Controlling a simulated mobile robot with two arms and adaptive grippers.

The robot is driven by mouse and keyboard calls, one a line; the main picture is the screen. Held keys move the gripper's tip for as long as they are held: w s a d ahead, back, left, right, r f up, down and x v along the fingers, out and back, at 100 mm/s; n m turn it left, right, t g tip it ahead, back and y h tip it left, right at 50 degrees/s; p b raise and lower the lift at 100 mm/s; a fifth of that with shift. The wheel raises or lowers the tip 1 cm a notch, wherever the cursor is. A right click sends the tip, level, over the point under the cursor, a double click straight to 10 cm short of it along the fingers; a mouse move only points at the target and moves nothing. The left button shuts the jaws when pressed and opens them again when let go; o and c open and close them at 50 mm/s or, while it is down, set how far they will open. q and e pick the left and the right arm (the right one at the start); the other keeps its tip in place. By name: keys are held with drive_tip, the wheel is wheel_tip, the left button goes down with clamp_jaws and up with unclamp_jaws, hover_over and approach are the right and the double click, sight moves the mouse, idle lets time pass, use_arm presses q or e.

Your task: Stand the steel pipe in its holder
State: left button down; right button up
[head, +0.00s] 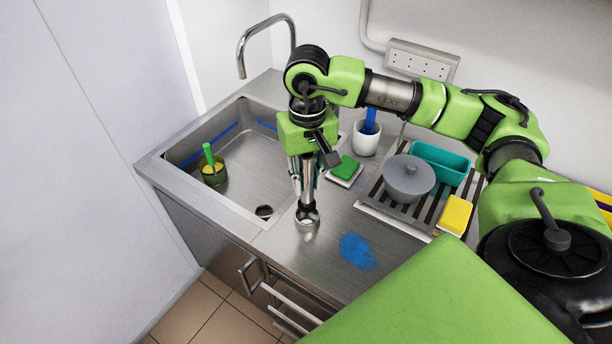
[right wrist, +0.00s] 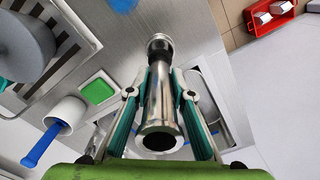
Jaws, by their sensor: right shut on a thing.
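The steel pipe (head: 307,180) is shiny and stands about upright under my right gripper (head: 306,180). My right gripper is shut on it; in the right wrist view the teal-padded fingers clasp the pipe (right wrist: 160,100) from both sides, its open upper end facing the camera. The holder (head: 307,217) is a short round steel cup on the counter, right of the sink. The pipe's lower end meets the holder (right wrist: 159,43) at its mouth; I cannot tell how deep it sits. My left gripper is not in view.
The sink (head: 235,165) holds a green-handled brush in a cup (head: 213,172). Right of the gripper are a white cup (head: 366,138), a green sponge (head: 345,167) and a rack with a grey pot (head: 408,178). A blue patch (head: 357,252) lies on the bare front counter.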

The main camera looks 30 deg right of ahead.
sight(307, 199)
drive_tip(key=shift+f, duration=0.55)
wheel_tip(307, 199, down, 3)
drive_tip(key=shift+r+b, duration=0.15)
drive_tip(key=shift+b, duration=0.7)
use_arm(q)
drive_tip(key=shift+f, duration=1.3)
use_arm(e)
drive_tip(key=shift+f, duration=0.6)
use_arm(q)
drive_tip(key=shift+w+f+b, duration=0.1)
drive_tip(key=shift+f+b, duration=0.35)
drive_tip(key=shift+b, duration=0.25)
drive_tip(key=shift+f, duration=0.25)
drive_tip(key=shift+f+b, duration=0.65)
drive_tip(key=shift+b, duration=0.25)
use_arm(e)
drive_tip(key=shift+f, duration=0.65)
drive_tip(key=o, duration=0.7)
